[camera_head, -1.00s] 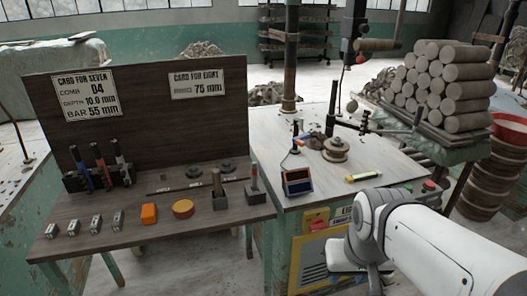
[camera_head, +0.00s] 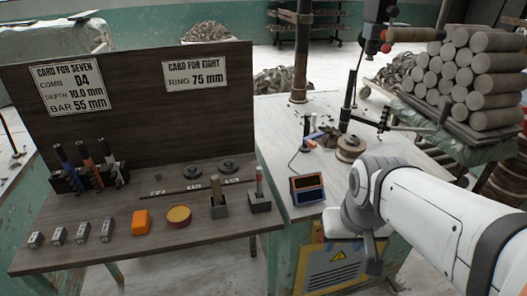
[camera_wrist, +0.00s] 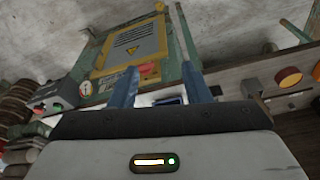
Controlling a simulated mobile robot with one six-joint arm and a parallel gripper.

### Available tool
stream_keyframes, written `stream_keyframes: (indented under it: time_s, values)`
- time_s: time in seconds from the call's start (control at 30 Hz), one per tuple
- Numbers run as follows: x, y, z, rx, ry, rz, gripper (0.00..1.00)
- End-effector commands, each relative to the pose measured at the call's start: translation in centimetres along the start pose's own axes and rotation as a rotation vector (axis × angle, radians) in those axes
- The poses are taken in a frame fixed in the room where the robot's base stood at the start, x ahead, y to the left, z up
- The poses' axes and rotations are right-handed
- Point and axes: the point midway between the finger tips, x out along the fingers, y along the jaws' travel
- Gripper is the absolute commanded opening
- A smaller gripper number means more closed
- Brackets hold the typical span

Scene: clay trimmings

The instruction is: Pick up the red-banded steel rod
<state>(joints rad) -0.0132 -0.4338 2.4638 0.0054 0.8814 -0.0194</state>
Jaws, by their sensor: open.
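A slim steel rod with a red band (camera_head: 259,176) stands upright in a dark block (camera_head: 260,203) at the right end of the wooden bench. My gripper (camera_wrist: 160,88) shows in the wrist view, its two bluish fingers apart with nothing held between them. Beyond the fingers is the green cabinet's yellow panel (camera_wrist: 131,44). In the head view my white arm reaches in from the right, over the cabinet; the fingers cannot be made out there. The gripper is apart from the rod, to its right. I cannot clearly identify the rod in the wrist view.
Beside it stands a holder with a tan-handled tool (camera_head: 216,187). A tall board (camera_head: 150,100) backs the bench.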

Motion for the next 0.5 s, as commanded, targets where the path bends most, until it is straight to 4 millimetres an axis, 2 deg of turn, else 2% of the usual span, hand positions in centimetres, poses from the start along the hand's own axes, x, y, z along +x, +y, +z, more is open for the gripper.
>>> stream_keyframes:
  time_s: [0.13, 0.27, 0.4, 0.5]
  values:
    - [0.1, -1.2, -5.8, -0.082, 0.017, -0.028, 0.43]
    - [1.3, -3.6, -12.1, -0.164, 0.046, -0.057, 0.43]
    - [3.6, -7.0, -18.6, -0.251, 0.080, -0.085, 0.43]
    - [5.8, -9.6, -22.5, -0.308, 0.103, -0.104, 0.43]
